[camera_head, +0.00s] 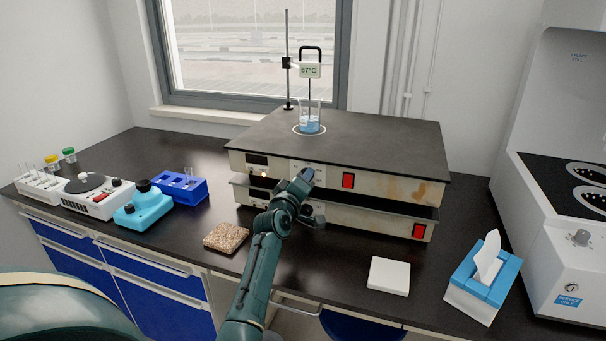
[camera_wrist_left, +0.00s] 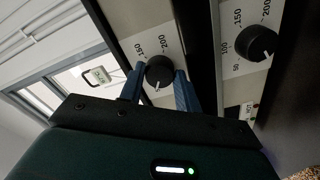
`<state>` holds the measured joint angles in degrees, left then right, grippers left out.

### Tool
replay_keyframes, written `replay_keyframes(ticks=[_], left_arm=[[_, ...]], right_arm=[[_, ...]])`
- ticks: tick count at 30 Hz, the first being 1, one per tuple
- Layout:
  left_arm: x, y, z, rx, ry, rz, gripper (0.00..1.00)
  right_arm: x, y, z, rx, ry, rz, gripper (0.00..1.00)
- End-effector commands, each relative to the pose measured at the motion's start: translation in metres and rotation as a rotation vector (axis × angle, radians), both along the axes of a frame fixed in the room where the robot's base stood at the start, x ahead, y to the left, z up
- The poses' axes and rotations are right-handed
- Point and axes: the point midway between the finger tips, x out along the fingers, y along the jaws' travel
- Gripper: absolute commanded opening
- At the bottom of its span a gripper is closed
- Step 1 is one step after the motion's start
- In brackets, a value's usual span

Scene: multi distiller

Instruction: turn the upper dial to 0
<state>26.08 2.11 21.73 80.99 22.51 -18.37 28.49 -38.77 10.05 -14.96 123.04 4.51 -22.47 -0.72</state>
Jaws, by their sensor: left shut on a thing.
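The upper hotplate unit (camera_head: 392,189) has a pale front panel and a dark top. Its black upper dial (camera_wrist_left: 158,72) shows in the left wrist view between the two blue fingers of my left gripper (camera_wrist_left: 159,88), which is shut on it. The dial's white mark points down in that picture, away from the printed 150 and 200. In the head view my left gripper (camera_head: 304,181) is at the front panel and hides the dial. The lower dial (camera_wrist_left: 255,42) is beside it in the wrist view, untouched. My right gripper is not in view.
A beaker of blue liquid (camera_head: 309,124) stands on the upper unit under a 67°C display (camera_head: 310,71). The lower unit (camera_head: 374,219) is directly beneath. A granular square pad (camera_head: 226,237), a white pad (camera_head: 389,276) and a tissue box (camera_head: 484,284) lie in front.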

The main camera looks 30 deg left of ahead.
Motion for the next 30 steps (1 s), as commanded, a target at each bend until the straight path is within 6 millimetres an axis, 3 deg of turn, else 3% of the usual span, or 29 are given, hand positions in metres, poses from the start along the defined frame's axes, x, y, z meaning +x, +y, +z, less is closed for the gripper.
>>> replay_keyframes(ticks=[15,30], left_arm=[[0.000,0.000,0.003,-0.481,-0.116,0.000,0.10],[0.000,0.000,0.003,-0.896,-0.217,0.000,0.10]], right_arm=[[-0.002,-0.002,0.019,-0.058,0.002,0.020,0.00],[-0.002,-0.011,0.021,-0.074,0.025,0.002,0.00]])
